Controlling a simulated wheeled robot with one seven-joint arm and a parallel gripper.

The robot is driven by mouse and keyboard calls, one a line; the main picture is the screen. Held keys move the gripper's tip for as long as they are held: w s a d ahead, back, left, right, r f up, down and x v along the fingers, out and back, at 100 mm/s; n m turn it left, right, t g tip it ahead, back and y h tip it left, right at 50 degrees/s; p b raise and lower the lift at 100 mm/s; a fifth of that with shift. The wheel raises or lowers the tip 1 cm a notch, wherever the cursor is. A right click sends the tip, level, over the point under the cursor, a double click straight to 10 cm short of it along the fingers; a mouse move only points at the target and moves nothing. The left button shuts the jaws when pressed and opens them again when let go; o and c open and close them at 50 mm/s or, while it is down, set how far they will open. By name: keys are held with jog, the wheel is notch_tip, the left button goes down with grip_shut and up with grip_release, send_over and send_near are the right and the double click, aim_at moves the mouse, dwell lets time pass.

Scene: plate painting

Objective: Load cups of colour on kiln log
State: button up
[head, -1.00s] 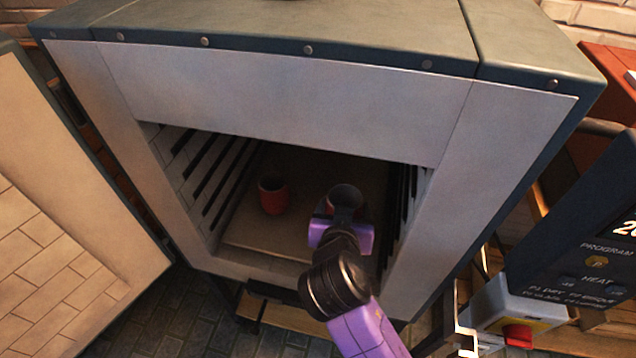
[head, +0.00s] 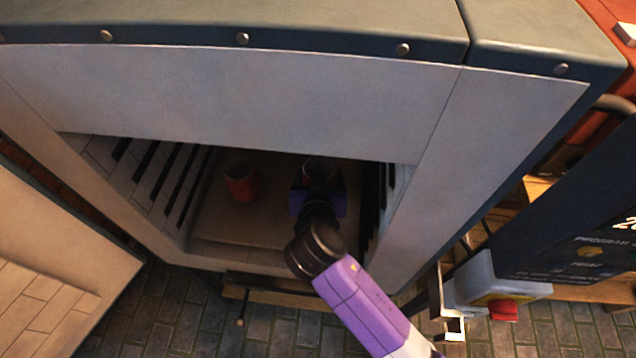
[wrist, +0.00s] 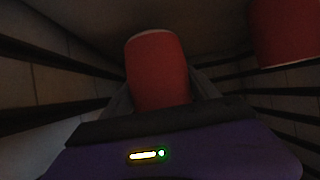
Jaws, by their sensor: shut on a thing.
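My gripper (head: 318,185) is inside the kiln chamber, shut on a red cup (head: 319,166). In the wrist view this held cup (wrist: 157,72) is upright between my fingers, with a pale rim at its top. I cannot tell whether its base touches the shelf. A second red cup (head: 241,182) stands upright on the kiln shelf (head: 222,220), left of my gripper and apart from it. Part of that cup also shows at the upper right of the wrist view (wrist: 286,35). My gripper hides much of the held cup in the head view.
The kiln's slotted side walls (head: 150,175) stand close on both sides of my arm. Its front lintel (head: 240,100) is above the opening. The open door (head: 60,240) is at left. A control panel (head: 580,240) and a box with a red button (head: 503,309) are at right.

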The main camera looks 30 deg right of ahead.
jog(key=shift+f, duration=1.7)
jog(key=shift+f, duration=0.1)
jog(key=o, duration=1.7)
jog(key=v, duration=1.2)
jog(key=shift+b, duration=0.45)
jog(key=shift+s, duration=0.15)
